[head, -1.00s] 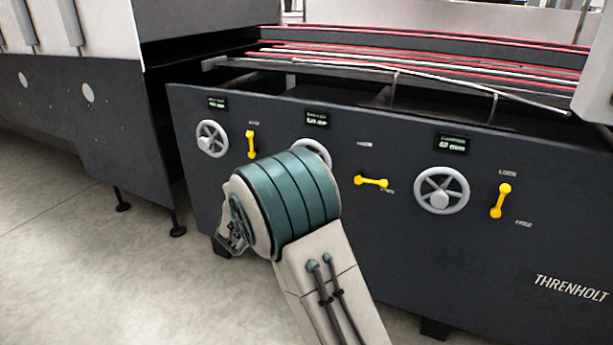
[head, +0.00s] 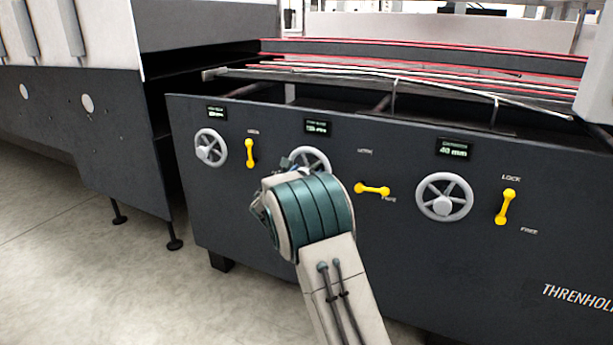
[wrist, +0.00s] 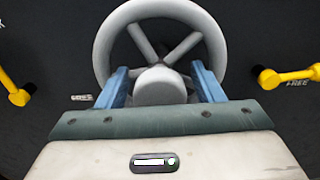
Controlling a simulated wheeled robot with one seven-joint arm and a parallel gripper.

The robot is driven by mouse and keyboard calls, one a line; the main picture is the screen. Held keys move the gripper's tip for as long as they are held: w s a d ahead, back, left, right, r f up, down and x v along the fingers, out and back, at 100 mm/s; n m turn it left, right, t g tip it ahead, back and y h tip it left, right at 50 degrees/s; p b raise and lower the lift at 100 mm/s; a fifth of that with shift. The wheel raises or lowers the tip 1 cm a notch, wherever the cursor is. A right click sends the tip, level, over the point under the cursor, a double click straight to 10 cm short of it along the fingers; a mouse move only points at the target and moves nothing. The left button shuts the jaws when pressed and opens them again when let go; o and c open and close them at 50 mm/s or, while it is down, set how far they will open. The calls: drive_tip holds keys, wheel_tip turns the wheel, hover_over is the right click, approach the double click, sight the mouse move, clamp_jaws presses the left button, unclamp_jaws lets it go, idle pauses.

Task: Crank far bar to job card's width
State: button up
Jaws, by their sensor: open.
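The machine's dark front panel carries a row of three grey handwheels. My gripper (wrist: 163,92) is at the middle handwheel (wrist: 205,28), which fills the top of the wrist view. Its blue fingers are open on either side of the round hub (wrist: 160,88); I cannot tell whether they touch it. In the head view my arm partly hides this middle handwheel (head: 322,156). A display (head: 318,127) sits above it, its digits too blurred to read. The yellow lever (head: 372,189) to its right lies level, towards the FREE label. No job card shows.
The left handwheel (head: 211,147) has an upright yellow lever (head: 250,153) beside it. The right handwheel (head: 444,197), under a display (head: 455,149) reading about 40 mm, has another upright lever (head: 506,207). Red and pale bars (head: 400,72) run across the machine top. Bare floor lies left.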

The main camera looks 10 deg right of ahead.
drive_tip(key=shift+c, duration=0.3)
clamp_jaws()
drive_tip(key=shift+r, duration=0.1)
drive_tip(key=shift+p, duration=0.45)
